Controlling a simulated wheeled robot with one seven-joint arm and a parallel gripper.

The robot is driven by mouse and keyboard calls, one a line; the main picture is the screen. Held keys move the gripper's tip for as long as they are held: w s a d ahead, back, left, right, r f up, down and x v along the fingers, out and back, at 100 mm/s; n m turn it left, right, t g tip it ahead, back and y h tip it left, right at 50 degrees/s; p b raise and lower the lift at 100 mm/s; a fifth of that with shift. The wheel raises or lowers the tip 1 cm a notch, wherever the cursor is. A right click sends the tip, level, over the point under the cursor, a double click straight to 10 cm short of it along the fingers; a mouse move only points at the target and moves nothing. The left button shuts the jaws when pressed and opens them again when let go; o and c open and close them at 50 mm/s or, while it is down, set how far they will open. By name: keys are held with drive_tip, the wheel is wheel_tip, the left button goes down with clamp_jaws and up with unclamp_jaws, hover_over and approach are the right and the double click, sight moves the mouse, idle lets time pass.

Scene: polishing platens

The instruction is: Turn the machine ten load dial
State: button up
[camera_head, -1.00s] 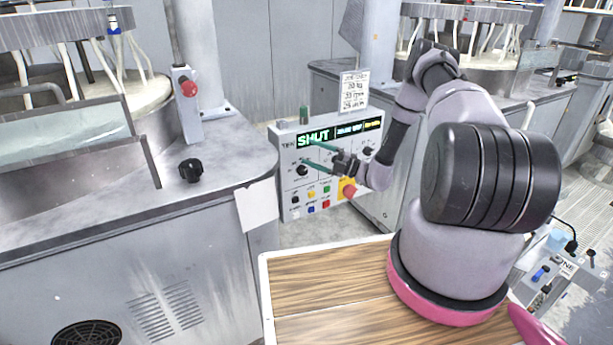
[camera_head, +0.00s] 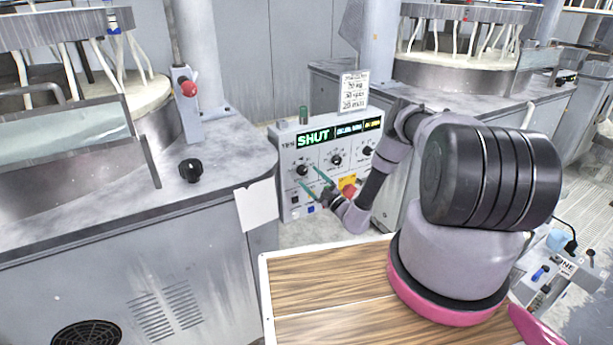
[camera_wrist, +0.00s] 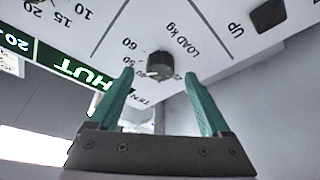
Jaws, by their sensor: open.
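The machine ten panel (camera_head: 287,190) is a pale box with a lit display (camera_head: 313,138) reading SHUT. Its load dial (camera_head: 302,170) is a dark knob at the panel's left. In the wrist view, the load dial (camera_wrist: 160,65) is beside the words LOAD kg, with scale numbers around it. My gripper (camera_head: 311,178) is open, its green fingers pointing at the panel near this dial. In the wrist view, my gripper (camera_wrist: 165,82) has one finger on each side of the knob's position, with gaps visible. I cannot tell whether the tips reach past its face.
Two more dials, one in the middle (camera_head: 336,160) and one at right (camera_head: 367,150), share the panel. A yellow plate (camera_head: 347,181) is partly hidden by my arm. A printed card (camera_head: 354,91) stands above. A grey bench (camera_head: 235,150) with a black knob (camera_head: 190,170) is at left.

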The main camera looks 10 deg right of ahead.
sight(302, 170)
drive_tip(key=shift+x, duration=1.35)
clamp_jaws()
